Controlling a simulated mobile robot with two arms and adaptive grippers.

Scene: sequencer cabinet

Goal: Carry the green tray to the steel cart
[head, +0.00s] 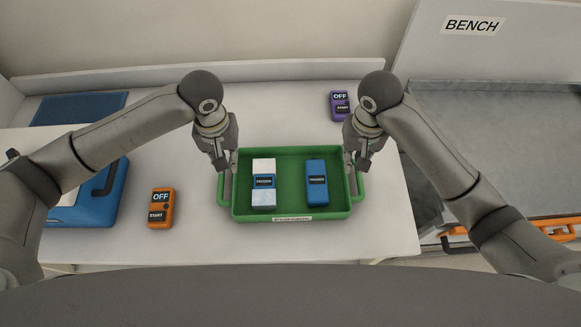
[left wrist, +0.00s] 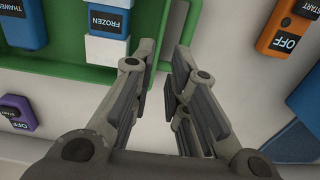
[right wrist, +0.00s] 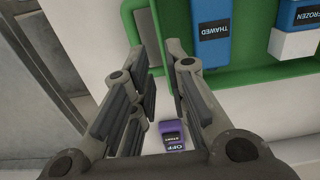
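The green tray (head: 292,213) lies on the white table, with a handle at each end. It holds a white-and-blue block labelled FROZEN (head: 264,195) and a blue block labelled THAWED (head: 317,190). My left gripper (head: 221,166) is at the tray's left handle (head: 223,196); its fingers are apart in the left wrist view (left wrist: 165,48). My right gripper (head: 358,164) is at the right handle (head: 361,186); its fingers are apart in the right wrist view (right wrist: 157,50). A grey metal surface (head: 475,145) with an orange bar (head: 460,240) stands at the right, possibly the steel cart.
An orange timer (head: 161,208) lies left of the tray, and a purple timer (head: 340,105) lies behind it. A blue case (head: 92,203) stands at the far left. A BENCH sign (head: 474,25) is on the panel at the upper right.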

